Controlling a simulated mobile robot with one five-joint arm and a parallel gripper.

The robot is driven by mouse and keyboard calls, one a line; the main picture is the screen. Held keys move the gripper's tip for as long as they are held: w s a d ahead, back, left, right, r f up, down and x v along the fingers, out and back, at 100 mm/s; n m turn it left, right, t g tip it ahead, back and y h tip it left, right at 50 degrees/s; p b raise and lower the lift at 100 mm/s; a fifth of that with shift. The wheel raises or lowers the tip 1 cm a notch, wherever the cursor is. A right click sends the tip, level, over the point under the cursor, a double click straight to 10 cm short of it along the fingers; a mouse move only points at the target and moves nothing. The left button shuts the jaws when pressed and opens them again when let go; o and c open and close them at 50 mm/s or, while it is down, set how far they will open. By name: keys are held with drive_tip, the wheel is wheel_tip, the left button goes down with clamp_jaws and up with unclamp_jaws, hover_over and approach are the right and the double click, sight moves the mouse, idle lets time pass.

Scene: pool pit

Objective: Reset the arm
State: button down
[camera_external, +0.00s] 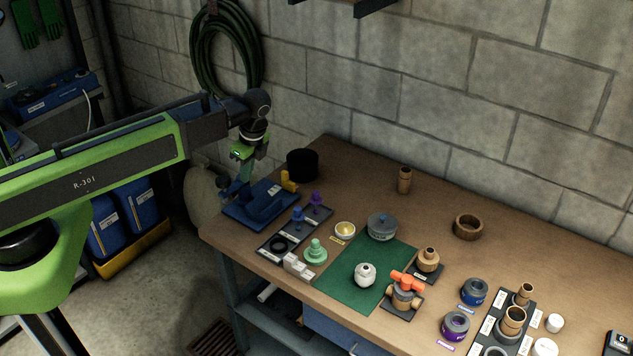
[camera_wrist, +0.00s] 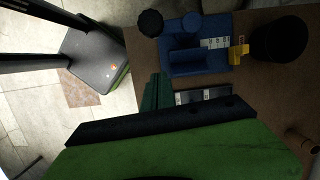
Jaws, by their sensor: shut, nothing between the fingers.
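My green arm reaches in from the left in the external view. It bends down at the wrist, above the left end of the workbench. My gripper (camera_external: 234,186) hangs there, shut and empty, beside or just above the blue tool holder (camera_external: 262,204); the exact gap cannot be told. In the wrist view my green and black arm body fills the lower part. The blue holder (camera_wrist: 196,52) lies above it, with a yellow piece (camera_wrist: 238,52) at its right.
A block wall stands behind, with a coiled hose (camera_external: 225,45).

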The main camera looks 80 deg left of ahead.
drive_tip(key=shift+f, duration=0.1)
idle(0.3)
drive_tip(key=w+d+f+n+b, duration=0.1)
drive_tip(key=d+f+n+b, duration=0.1)
drive_tip(key=d, duration=0.9)
drive_tip(key=w+d+f+n+t+h+b, duration=0.1)
drive_tip(key=w+d+f+n+b, duration=0.1)
drive_tip(key=d, duration=0.8)
drive_tip(key=w+d+f+n+t+b, duration=0.1)
drive_tip(key=d+f+n+b, duration=0.3)
drive_tip(key=d, duration=0.7)
drive_tip(key=shift+w+d+f+h+b, duration=0.2)
drive_tip(key=shift+d+f+h+b, duration=0.2)
drive_tip(key=shift+f, duration=0.35)
